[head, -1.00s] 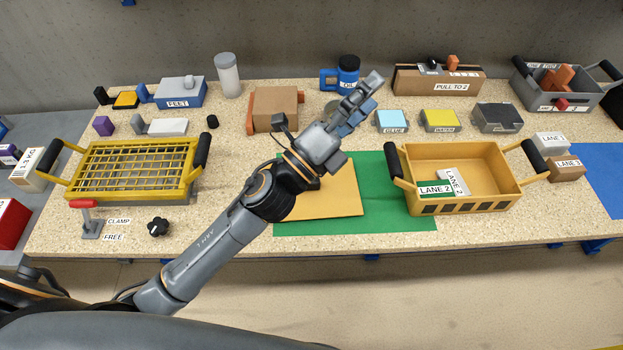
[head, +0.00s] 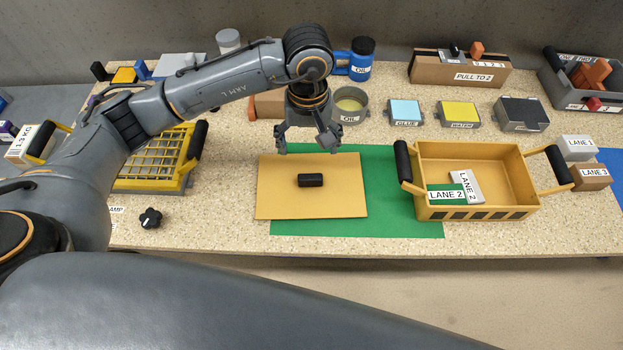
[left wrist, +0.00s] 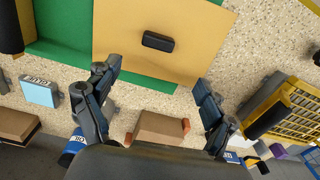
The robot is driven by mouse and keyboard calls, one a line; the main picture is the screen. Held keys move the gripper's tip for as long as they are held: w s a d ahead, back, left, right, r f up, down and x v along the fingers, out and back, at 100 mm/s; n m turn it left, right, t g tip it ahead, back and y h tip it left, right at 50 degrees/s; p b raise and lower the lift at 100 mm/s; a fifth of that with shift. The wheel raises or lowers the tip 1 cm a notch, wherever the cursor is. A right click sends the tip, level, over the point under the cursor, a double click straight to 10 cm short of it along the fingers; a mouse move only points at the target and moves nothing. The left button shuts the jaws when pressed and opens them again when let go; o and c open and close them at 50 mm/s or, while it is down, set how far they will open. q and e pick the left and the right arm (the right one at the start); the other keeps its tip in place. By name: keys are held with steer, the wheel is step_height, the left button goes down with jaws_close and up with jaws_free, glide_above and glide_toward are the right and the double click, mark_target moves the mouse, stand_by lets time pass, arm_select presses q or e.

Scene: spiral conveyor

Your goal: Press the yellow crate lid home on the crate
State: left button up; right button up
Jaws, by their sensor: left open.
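The yellow crate lid (head: 340,200) is a flat yellow panel with a black handle (head: 311,180) in its middle. It lies on a green mat (head: 400,226) on the table. The yellow crate (head: 480,213) stands open to its right, with black grips at both ends and LANE 2 labelled pieces inside. My left gripper (head: 308,146) is open and empty, pointing down above the lid's back edge. In the left wrist view the lid (left wrist: 205,45) and its handle (left wrist: 158,41) lie beyond the open fingers (left wrist: 158,108). My right gripper is not in view.
A yellow grid basket (head: 155,182) stands at the left, partly hidden by my arm. A black knob (head: 150,218) lies in front of it. An oil can (head: 360,60), a glue box (head: 405,112) and a water box (head: 458,114) stand behind. The table's front strip is clear.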

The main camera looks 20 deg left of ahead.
arm_select(q)
glide_above(310, 177)
step_height(310, 177, down, 7)
steer(key=shift+a+r+p, duration=0.1)
steer(key=shift+p, duration=0.3)
steer(key=shift+s+f, duration=0.1)
steer(key=shift+f, duration=0.55)
step_height(310, 177, down, 4)
steer(key=shift+f+p, duration=0.15)
steer(key=shift+p, duration=0.55)
steer(key=shift+c, duration=0.4)
